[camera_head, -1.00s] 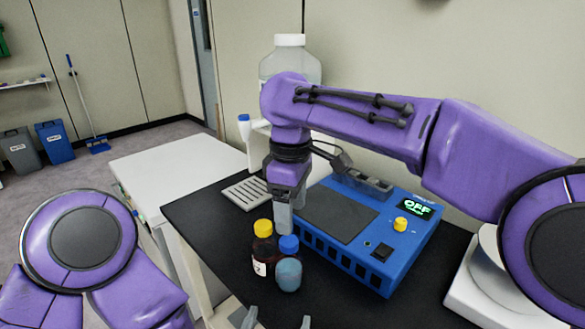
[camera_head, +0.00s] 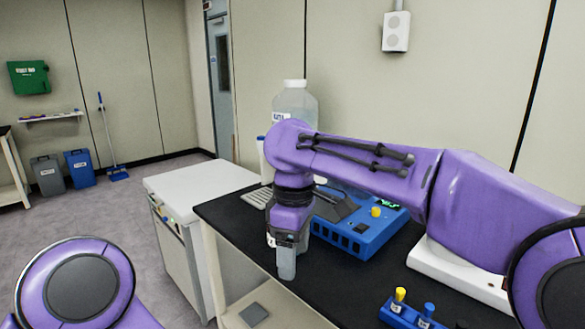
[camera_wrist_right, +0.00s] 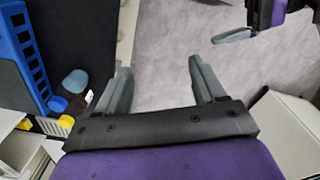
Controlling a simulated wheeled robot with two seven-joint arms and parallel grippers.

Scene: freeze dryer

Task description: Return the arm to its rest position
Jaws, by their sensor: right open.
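My right arm comes in from the right in the head view, and its right gripper (camera_head: 286,268) points down near the front edge of the black bench. In the right wrist view the right gripper's (camera_wrist_right: 163,82) two grey fingers stand wide apart with nothing between them. My left arm shows as a purple joint (camera_head: 82,290) at the lower left of the head view, where its gripper is out of frame. Part of the left gripper (camera_wrist_right: 232,36) shows at the upper right of the right wrist view; its opening is unclear.
A blue device (camera_head: 362,236) stands on the black bench (camera_head: 335,282) behind the right gripper. A blue-capped bottle (camera_wrist_right: 75,80) is beside it in the right wrist view. A blue rack (camera_head: 405,314) is at the front right. A white cabinet (camera_head: 200,178) is left; grey floor (camera_head: 100,205) is open.

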